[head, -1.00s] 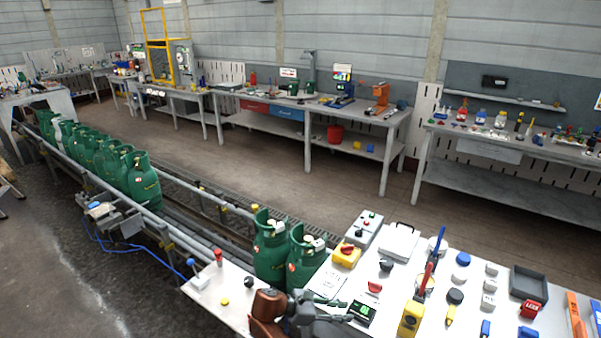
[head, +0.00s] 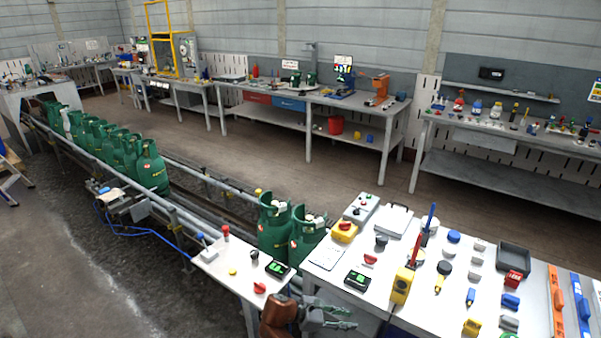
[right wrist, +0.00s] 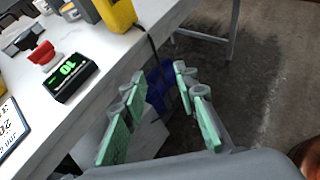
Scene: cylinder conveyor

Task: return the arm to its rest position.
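My right gripper (head: 345,318) is at the bottom of the head view, low by the front edge of the white table (head: 318,283). In the right wrist view its green-padded fingers (right wrist: 160,108) are spread apart with nothing between them. They are beside the table edge, with the floor and a blue object below. My left gripper is not in view.
A small white side table (head: 222,268) stands left of the main table. A black meter with a green display (head: 357,281) lies near the main table's edge. Green gas cylinders (head: 275,225) stand on the conveyor behind. Floor at the left (head: 60,270) is clear.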

